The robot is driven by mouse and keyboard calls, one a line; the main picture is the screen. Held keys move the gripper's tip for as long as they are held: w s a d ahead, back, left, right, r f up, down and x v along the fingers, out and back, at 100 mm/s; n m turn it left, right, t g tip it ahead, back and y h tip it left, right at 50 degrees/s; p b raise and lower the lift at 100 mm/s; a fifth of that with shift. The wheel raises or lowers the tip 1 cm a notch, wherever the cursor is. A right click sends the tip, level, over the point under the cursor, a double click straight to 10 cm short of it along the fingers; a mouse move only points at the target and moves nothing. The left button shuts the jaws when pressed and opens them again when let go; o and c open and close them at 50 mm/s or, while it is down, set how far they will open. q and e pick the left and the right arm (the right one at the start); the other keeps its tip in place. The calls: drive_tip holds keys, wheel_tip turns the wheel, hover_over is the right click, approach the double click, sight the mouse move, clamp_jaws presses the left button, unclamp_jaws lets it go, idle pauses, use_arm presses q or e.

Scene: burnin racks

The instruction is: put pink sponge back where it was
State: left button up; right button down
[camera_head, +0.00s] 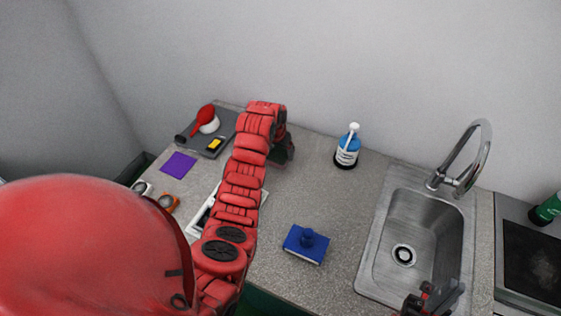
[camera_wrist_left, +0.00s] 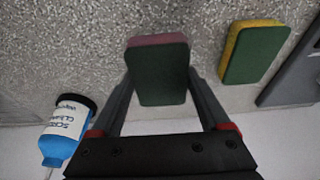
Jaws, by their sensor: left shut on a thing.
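The pink sponge (camera_wrist_left: 158,72), with a green face and a pink edge, is between the fingers of my left gripper (camera_wrist_left: 160,85) in the left wrist view. The gripper is shut on it over the counter; I cannot tell whether the sponge touches the surface. In the head view my left gripper (camera_head: 281,150) is near the back of the counter, mostly behind my arm, and the sponge is not clearly seen there. My right gripper (camera_head: 433,298) is at the bottom edge by the sink; its jaws are unclear.
A yellow and green sponge (camera_wrist_left: 252,52) stands apart, right of the held one in the wrist view. A blue bottle (camera_head: 348,147) stands at the back. A grey mat (camera_head: 225,125) holds a red brush. A blue block (camera_head: 306,244) lies in front. The sink (camera_head: 425,235) is right.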

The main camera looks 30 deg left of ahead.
sight(280, 153)
use_arm(q)
drive_tip(key=shift+w+a+f, duration=0.15)
drive_tip(key=shift+w, duration=0.2)
wheel_tip(280, 153, down, 3)
drive_tip(key=shift+s+f, duration=0.1)
drive_tip(key=shift+f, duration=0.05)
drive_tip(key=o, duration=1)
drive_tip(key=shift+o, duration=0.2)
